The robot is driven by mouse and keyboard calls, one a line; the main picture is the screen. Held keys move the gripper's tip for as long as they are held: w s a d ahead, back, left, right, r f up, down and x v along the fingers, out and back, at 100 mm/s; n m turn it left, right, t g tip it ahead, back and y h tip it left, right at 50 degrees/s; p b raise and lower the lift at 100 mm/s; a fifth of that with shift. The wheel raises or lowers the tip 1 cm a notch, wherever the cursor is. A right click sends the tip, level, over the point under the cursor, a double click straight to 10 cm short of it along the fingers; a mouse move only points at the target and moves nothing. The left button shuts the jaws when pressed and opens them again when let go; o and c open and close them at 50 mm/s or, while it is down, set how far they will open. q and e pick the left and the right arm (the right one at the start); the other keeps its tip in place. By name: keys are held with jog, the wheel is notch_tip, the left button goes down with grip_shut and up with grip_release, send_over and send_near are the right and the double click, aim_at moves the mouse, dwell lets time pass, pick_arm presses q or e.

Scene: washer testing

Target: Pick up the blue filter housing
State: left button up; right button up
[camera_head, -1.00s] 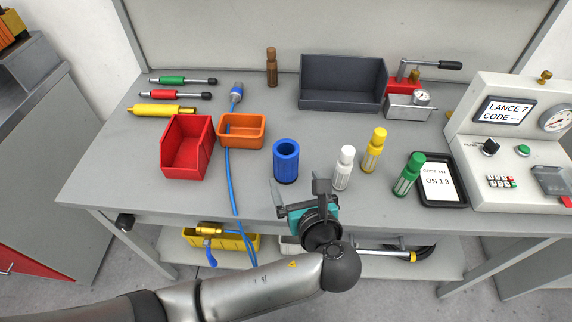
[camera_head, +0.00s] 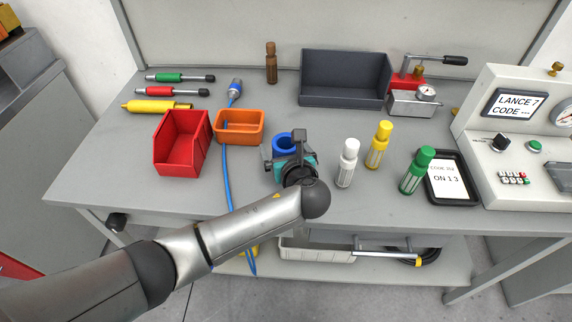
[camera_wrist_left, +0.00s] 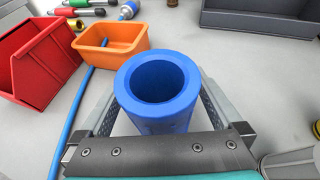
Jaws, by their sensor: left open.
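The blue filter housing (camera_head: 281,144) is an upright hollow blue cylinder standing on the grey workbench, partly hidden by my left gripper in the head view. In the left wrist view the housing (camera_wrist_left: 157,88) shows its open round top, with one finger on each side of its body. My left gripper (camera_head: 284,160) is open around the housing; its fingers (camera_wrist_left: 157,112) reach past both sides. I cannot tell whether either finger touches it. My right gripper is not in view.
An orange bin (camera_head: 239,139) and a red bin (camera_head: 160,155) stand left of the housing. White (camera_head: 347,164), yellow (camera_head: 379,146) and green (camera_head: 417,172) bottles stand close on the right. A dark grey bin (camera_head: 345,98) is behind. A blue hose (camera_head: 227,185) runs down the bench.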

pick_arm(q)
jog(key=shift+w+f, duration=0.1)
jog(key=shift+w, duration=0.1)
grip_shut()
dwell(0.7)
